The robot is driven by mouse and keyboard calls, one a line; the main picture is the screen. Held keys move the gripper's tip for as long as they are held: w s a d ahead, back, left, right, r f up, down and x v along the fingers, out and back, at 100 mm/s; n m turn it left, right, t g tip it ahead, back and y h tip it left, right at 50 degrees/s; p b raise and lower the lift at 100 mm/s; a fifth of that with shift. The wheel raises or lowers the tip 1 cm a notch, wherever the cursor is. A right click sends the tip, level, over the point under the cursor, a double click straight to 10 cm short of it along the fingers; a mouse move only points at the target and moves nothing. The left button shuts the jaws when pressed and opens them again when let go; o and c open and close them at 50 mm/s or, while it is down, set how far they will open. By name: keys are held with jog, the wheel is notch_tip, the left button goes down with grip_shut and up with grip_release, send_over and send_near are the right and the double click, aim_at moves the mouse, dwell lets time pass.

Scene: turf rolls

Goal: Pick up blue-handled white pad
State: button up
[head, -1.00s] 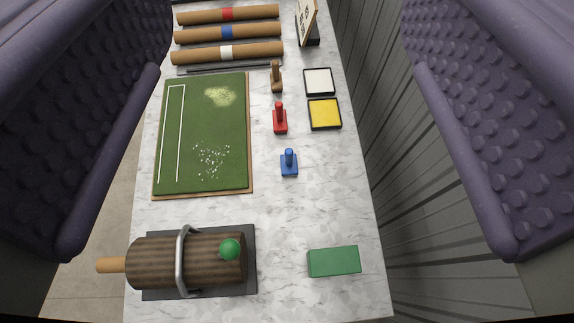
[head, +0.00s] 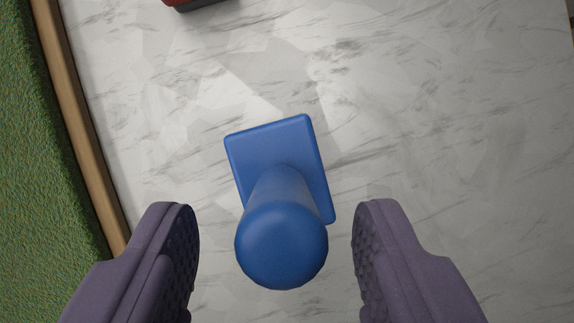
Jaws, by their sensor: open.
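The blue-handled pad (head: 281,145) stands upright on the marble table, seen from above in the head view. Its round blue knob (head: 281,245) points up toward the camera, and its square blue base lies flat, turned a little. No white shows on it; its underside is hidden. My gripper (head: 277,220) is open, with one purple padded finger on each side of the knob. A gap shows between the knob and each finger, and neither appears to touch it.
The green turf board (head: 28,150) with its wooden edge (head: 80,130) lies along the left, close to the left finger. Part of a red object (head: 190,3) shows at the top edge. The marble table (head: 450,110) is clear to the right.

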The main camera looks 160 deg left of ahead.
aim_at(282, 169)
jog(key=b+x, duration=0.2)
jog(key=x, duration=0.3)
jog(key=shift+d, duration=0.1)
jog(key=shift+r, duration=0.1)
jog(key=c, duration=0.9)
grip_shut()
jog(key=shift+r, duration=0.1)
